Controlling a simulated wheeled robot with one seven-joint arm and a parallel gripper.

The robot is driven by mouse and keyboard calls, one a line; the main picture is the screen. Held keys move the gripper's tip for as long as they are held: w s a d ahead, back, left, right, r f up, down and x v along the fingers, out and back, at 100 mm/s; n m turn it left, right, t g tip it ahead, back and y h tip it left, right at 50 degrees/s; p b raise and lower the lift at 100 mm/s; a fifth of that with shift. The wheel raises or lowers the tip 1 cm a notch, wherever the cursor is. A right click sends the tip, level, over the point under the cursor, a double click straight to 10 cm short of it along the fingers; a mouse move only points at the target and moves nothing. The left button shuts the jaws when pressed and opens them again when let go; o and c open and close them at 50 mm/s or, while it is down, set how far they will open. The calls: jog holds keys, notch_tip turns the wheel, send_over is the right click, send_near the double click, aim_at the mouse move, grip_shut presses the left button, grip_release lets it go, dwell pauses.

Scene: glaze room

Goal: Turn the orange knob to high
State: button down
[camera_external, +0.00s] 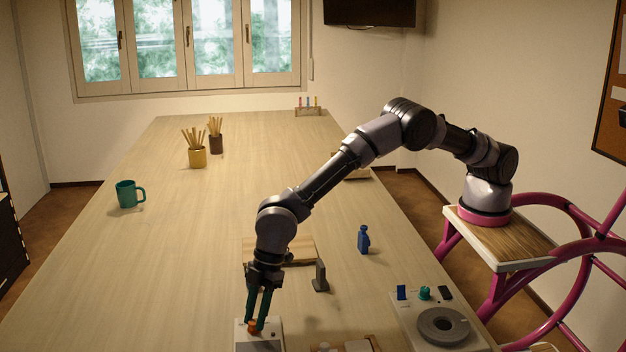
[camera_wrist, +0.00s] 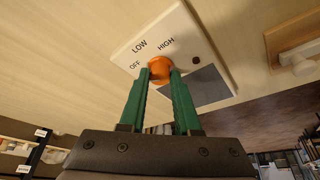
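The orange knob (camera_wrist: 160,68) sits on a white control panel (camera_wrist: 130,49) marked OFF, LOW and HIGH. In the external view the knob (camera_external: 254,328) is low in the picture, on the white box (camera_external: 270,345) at the table's front edge. My gripper (camera_wrist: 160,74) points down at it, with one green fingertip on each side of the knob. The fingertips appear to touch its sides. My gripper (camera_external: 256,326) partly hides the knob in the external view. I cannot tell which mark the knob points to.
A dark grey stand (camera_external: 320,277) and a wooden board (camera_external: 262,246) are close behind my gripper. A blue figure-shaped bottle (camera_external: 363,240) stands to the right. A panel with a grey disc (camera_external: 443,326) is at front right. The table's left side is mostly clear.

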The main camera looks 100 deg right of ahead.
jog(key=shift+m, duration=0.3)
jog(key=m, duration=0.1)
jog(key=m+h, duration=0.1)
jog(key=m+t, duration=0.1)
jog(key=shift+s+a+m, duration=0.1)
jog(key=shift+a+m, duration=0.15)
jog(key=shift+m, duration=0.15)
jog(key=m+h, duration=0.2)
jog(key=m, duration=0.2)
jog(key=shift+a, duration=0.1)
jog(key=m+h, duration=0.1)
jog(key=m, duration=0.2)
jog(key=m+h, duration=0.1)
jog(key=m, duration=0.1)
jog(key=shift+a+m, duration=0.15)
jog(key=shift+m, duration=0.25)
jog(key=shift+w+a+m+g+h, duration=0.1)
jog(key=shift+m+g+h, duration=0.25)
jog(key=shift+m, duration=0.8)
jog(key=shift+w+m+g+h, duration=0.1)
jog(key=shift+m+g+h, duration=0.25)
jog(key=shift+m, duration=0.8)
jog(key=c, duration=0.6)
grip_release()
